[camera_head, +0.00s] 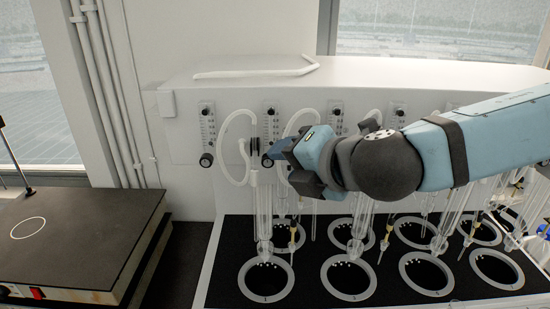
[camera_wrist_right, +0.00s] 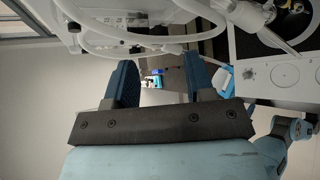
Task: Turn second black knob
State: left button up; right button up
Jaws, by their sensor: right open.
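The white distiller's front panel (camera_head: 184,135) carries a row of flow gauges with black knobs below them. The first black knob (camera_head: 206,160) shows clearly at the left. The second black knob (camera_head: 267,161) sits below the second gauge (camera_head: 270,118), right beside my gripper's tip and partly crowded by it. My right gripper (camera_head: 272,156) reaches in from the right to this knob; I cannot tell whether it touches it. In the right wrist view my right gripper (camera_wrist_right: 160,80) has its two blue fingers apart, with no object clearly held between them. My left gripper is not in view.
White hoses (camera_head: 225,135) loop in front of the panel near the gripper. Glass tubes (camera_head: 263,215) hang below, over a black deck with several ringed holes (camera_head: 266,279). A dark hot plate (camera_head: 75,240) stands at the left. My right arm covers the panel's right part.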

aim_at(269, 162)
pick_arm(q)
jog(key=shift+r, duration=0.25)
pick_arm(e)
jog(key=x, duration=0.4)
jog(key=shift+w, duration=0.1)
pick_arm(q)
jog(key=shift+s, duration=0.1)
pick_arm(e)
jog(key=shift+c, duration=0.4)
grip_shut()
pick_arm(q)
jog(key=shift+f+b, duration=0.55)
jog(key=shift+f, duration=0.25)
pick_arm(e)
jog(key=shift+f, duration=0.35)
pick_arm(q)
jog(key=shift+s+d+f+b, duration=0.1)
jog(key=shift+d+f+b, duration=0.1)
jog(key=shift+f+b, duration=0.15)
pick_arm(e)
jog(key=shift+m+y, duration=0.3)
jog(key=shift+y, duration=0.2)
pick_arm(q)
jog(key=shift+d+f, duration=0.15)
pick_arm(e)
jog(key=shift+r+t, duration=0.15)
jog(key=shift+t, duration=0.15)
